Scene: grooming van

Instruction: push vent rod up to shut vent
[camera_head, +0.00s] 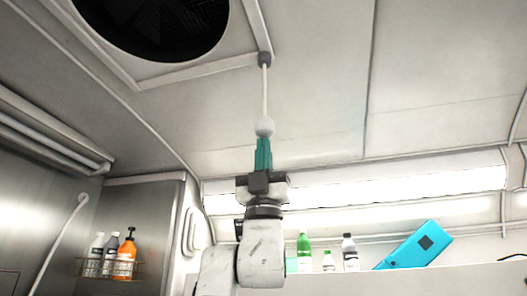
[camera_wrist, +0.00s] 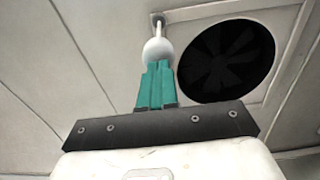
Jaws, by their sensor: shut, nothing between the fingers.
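The vent rod (camera_head: 264,92) hangs from a grey bracket at the corner of the vent frame and ends in a pale round knob (camera_head: 264,127). The vent (camera_head: 160,25) is a dark round opening with a fan in the ceiling; it also shows in the wrist view (camera_wrist: 226,62). My gripper (camera_head: 263,142) has teal fingers pointing up, shut and empty, directly under the knob. In the wrist view the fingertips (camera_wrist: 158,66) meet or overlap the knob's lower side (camera_wrist: 158,50); I cannot tell whether they touch.
A wire rack (camera_head: 108,268) with several bottles hangs on the left wall. Bottles (camera_head: 304,250) and a tilted blue item (camera_head: 415,246) stand on a shelf at the back right. A lit strip (camera_head: 400,190) runs along the upper wall. The ceiling right of the rod is clear.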

